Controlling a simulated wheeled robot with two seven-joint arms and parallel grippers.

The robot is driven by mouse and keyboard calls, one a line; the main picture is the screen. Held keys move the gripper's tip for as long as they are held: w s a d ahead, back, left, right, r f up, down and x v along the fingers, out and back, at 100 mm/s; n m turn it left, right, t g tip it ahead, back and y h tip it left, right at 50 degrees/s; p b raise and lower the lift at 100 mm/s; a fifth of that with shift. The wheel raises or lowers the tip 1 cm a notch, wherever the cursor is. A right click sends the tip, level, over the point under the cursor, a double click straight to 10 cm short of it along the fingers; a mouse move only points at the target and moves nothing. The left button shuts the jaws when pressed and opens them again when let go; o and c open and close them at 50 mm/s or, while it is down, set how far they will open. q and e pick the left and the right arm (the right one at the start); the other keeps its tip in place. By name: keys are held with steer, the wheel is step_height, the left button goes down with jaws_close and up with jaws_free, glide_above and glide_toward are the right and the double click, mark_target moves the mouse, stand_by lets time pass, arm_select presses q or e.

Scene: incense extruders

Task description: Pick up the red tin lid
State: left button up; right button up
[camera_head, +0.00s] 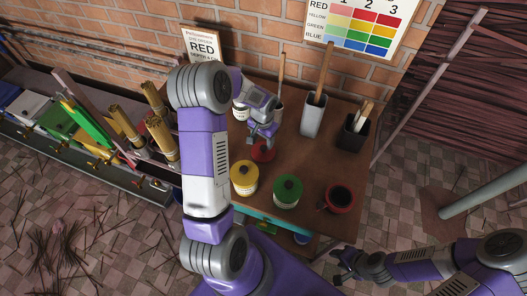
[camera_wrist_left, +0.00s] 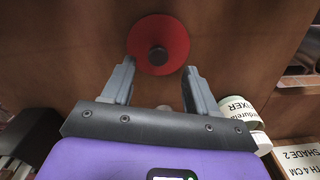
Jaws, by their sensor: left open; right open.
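The red tin lid (camera_head: 263,152) is a round red disc with a dark knob at its centre, lying on the brown table (camera_head: 305,160). In the left wrist view the red tin lid (camera_wrist_left: 158,45) lies just beyond the fingertips, its near edge between them. My left gripper (camera_head: 262,134) is open and empty over the lid; it also shows in the left wrist view (camera_wrist_left: 158,75). In the head view the gripper partly covers the lid. My right gripper (camera_head: 340,265) is at the lower right, away from the table top, open and empty.
A yellow-lidded tin (camera_head: 244,178), a green-lidded tin (camera_head: 287,190) and an open red tin (camera_head: 339,198) stand in front of the lid. White containers (camera_wrist_left: 240,112) stand close to the left gripper. A grey holder (camera_head: 313,118) and a black holder (camera_head: 352,133) stand at the back right.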

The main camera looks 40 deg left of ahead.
mark_target(263, 148)
arm_select(q)
step_height(263, 148, down, 4)
steer(key=shift+d+f+b, duration=0.1)
steer(key=shift+b, duration=0.3)
steer(key=shift+c, duration=0.3)
jaws_close()
